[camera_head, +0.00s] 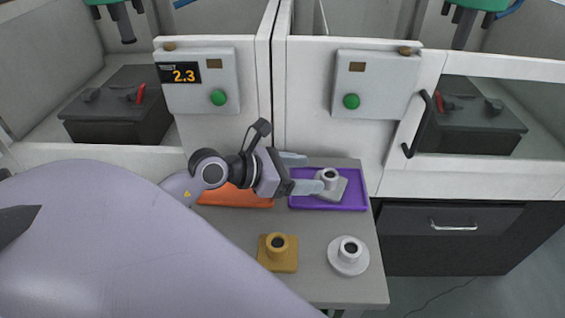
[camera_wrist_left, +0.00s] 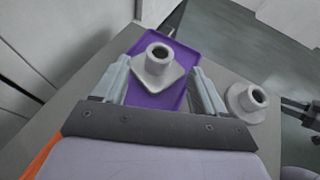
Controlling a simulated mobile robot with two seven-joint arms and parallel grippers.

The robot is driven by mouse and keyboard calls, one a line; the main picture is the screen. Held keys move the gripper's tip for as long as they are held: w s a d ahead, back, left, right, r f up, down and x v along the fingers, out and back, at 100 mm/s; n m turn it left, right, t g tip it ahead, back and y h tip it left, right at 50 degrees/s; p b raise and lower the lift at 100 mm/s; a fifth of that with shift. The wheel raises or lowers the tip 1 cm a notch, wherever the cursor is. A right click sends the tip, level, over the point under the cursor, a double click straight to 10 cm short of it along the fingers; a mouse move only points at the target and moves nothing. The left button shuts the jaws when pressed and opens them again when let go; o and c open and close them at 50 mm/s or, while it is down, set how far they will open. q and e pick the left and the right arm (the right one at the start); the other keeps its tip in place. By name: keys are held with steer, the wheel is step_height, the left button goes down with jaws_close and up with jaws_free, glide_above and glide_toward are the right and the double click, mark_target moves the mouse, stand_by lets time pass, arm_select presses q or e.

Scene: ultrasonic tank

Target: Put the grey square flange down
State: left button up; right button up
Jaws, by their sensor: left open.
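The grey square flange (camera_head: 329,183) rests upright on the purple tray (camera_head: 352,202); it also shows in the left wrist view (camera_wrist_left: 158,70), with the purple tray (camera_wrist_left: 150,101) around it. My left gripper (camera_head: 305,174) comes in from the left over the tray. Its fingers are apart, one on each side of the flange in the left wrist view, with visible gaps to it. The flange's far side is partly hidden. My right gripper does not show clearly in the head view; a dark piece at the right edge of the wrist view cannot be identified.
An orange tray (camera_head: 236,198) lies left of the purple one, partly under my left arm. A brass square flange (camera_head: 278,252) and a white round flange (camera_head: 348,255) stand on the table (camera_head: 315,284) in front. White cabinets with green buttons (camera_head: 218,97) stand behind.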

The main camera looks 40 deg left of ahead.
arm_select(q)
steer(key=shift+v, duration=2.6)
